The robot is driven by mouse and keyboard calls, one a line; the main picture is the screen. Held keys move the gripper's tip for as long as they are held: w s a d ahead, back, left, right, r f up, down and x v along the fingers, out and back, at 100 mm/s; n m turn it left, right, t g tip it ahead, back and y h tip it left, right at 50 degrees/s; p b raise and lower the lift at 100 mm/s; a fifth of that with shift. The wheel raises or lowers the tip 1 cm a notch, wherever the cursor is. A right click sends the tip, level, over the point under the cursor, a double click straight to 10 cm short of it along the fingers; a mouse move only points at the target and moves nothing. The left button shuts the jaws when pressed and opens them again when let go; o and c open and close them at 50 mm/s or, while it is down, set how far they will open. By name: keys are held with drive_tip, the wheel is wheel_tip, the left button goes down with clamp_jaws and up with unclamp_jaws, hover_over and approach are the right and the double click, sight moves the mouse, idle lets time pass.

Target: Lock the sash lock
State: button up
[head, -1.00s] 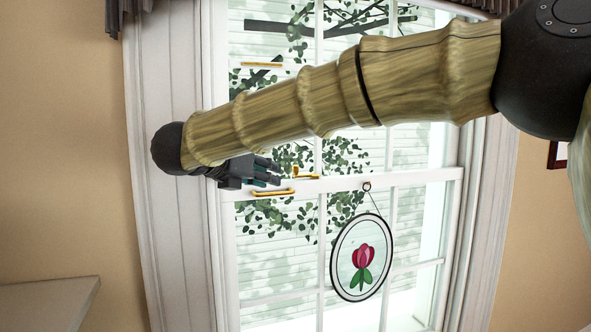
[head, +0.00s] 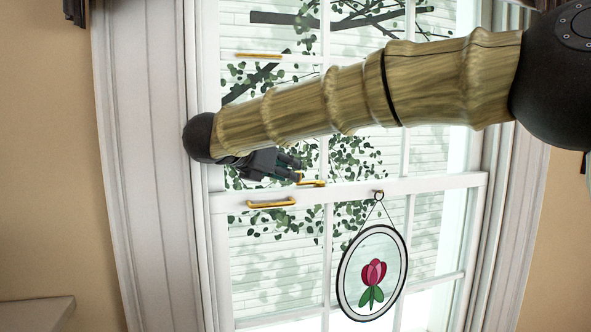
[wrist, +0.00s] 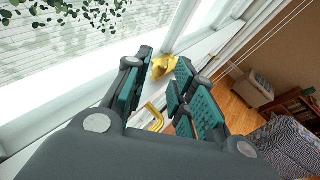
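The sash lock (head: 312,183) is a small brass piece on the meeting rail (head: 420,184) of the window. It also shows in the wrist view as a yellow brass shape (wrist: 165,66) just past my fingertips. My gripper (head: 297,168) is at the left of the lock, its fingertips very near it; I cannot tell whether they touch. In the wrist view my gripper (wrist: 162,82) has its fingers apart, with the lock seen in the gap between and beyond them. Part of the gripper is hidden behind my arm in the head view.
A brass sash lift (head: 271,203) sits below and left of the lock. Another brass bar (head: 258,55) is higher on the window. A round stained-glass tulip panel (head: 371,272) hangs from the rail at the right. A pale ledge (head: 35,312) is at lower left.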

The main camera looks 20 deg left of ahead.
drive_tip(key=shift+p+x, duration=0.3)
drive_tip(key=shift+x, duration=1.5)
drive_tip(key=shift+s+d+r, duration=0.1)
